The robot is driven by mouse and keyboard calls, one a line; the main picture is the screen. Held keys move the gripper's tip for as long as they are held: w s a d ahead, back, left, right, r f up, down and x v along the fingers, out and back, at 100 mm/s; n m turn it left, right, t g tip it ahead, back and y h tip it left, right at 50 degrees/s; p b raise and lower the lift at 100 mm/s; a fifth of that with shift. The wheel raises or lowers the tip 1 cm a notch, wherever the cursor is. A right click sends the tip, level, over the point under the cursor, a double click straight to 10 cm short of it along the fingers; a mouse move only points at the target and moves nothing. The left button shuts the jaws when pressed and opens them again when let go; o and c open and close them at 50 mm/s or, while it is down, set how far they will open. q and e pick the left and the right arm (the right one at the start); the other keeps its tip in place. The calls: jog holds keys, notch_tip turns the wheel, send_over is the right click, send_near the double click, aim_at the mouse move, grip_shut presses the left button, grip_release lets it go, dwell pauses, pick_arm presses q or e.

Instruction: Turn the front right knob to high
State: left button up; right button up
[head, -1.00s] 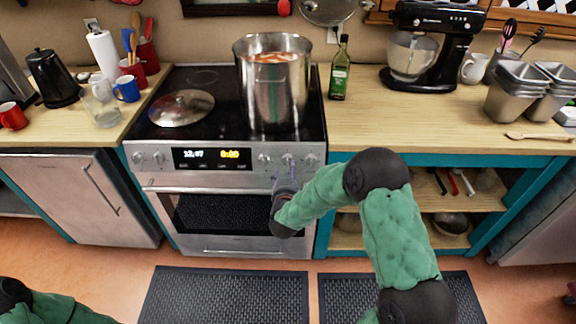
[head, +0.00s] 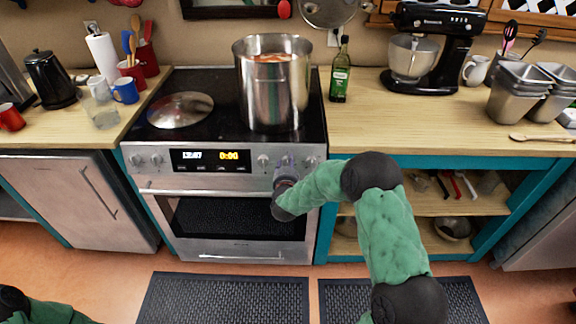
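The steel stove carries a row of round knobs on its front panel. Right of the display are a knob (head: 263,161) at the inner side and a knob (head: 311,162) at the far right. Between them, my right gripper (head: 286,161) is at the panel, in front of the middle knob and mostly hiding it. Its fingers are small and dark against the panel, so I cannot tell whether they are closed on that knob. No knob markings are readable. Only part of my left arm shows at the bottom left; its gripper is out of view.
A large steel pot (head: 272,85) of red liquid stands on the right of the cooktop (head: 222,115), above the gripper. A lid (head: 180,110) lies at the left. The oven handle (head: 205,193) runs below the panel. A green bottle (head: 340,72) stands right of the stove.

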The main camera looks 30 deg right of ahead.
jog(key=shift+d, duration=0.1)
jog(key=shift+c, duration=1)
